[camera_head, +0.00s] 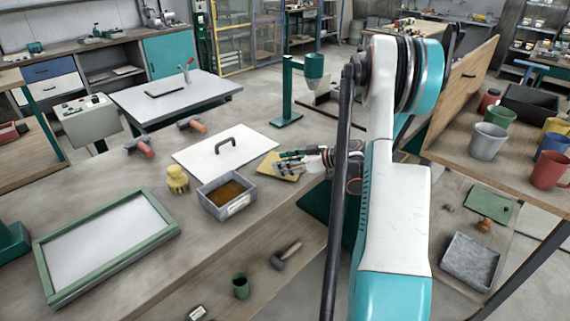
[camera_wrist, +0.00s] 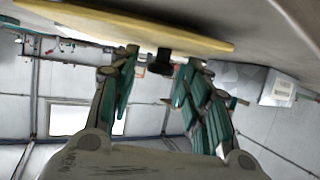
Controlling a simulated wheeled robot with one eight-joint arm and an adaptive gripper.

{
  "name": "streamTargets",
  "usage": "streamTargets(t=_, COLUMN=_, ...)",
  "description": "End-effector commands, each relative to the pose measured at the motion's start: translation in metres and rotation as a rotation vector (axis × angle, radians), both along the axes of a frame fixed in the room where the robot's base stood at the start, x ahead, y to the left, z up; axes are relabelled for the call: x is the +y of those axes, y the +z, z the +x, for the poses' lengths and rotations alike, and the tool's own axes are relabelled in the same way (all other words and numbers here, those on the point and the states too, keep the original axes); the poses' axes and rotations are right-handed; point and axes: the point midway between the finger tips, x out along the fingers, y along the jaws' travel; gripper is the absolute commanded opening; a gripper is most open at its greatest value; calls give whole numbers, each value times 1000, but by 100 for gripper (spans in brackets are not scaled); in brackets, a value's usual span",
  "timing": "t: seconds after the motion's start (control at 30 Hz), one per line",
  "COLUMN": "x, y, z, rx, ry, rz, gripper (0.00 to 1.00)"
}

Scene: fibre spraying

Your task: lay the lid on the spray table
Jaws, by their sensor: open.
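A flat yellow lid-like plate (camera_head: 278,168) lies at the workbench's right side, partly hidden by my gripper (camera_head: 290,162). The wrist view is upside down and shows the yellow plate (camera_wrist: 130,27) with a black knob (camera_wrist: 160,67). My gripper (camera_wrist: 155,72) is open, its green fingers to either side of the knob; contact cannot be told. A white board (camera_head: 215,155) with a black handle lies flat left of my gripper. A grey bin (camera_head: 226,211) with brown contents stands open in front of it; it also shows in the wrist view (camera_wrist: 250,82). The frames do not tell which surface is the spray table.
A green stand (camera_head: 287,95) rises behind. A white-topped table (camera_head: 195,95) stands further back.

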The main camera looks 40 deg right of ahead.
Motion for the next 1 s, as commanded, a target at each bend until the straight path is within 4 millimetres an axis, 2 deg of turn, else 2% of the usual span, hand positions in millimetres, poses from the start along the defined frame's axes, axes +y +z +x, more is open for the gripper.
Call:
streamTargets(t=0.17, x=-10, y=12, z=-19, rx=0, ry=-4, rz=1, gripper=44)
streamTargets(t=0.4, x=-32, y=32, z=-60, rx=0, ry=-4, rz=0, gripper=44)
streamTargets(t=0.6, x=-45, y=43, z=-87, rx=0, ry=-2, rz=0, gripper=44)
streamTargets(t=0.8, x=-50, y=47, z=-98, rx=0, ry=0, rz=1, gripper=44)
streamTargets(t=1.0, x=-51, y=47, z=-99, rx=0, ry=0, rz=0, gripper=44)
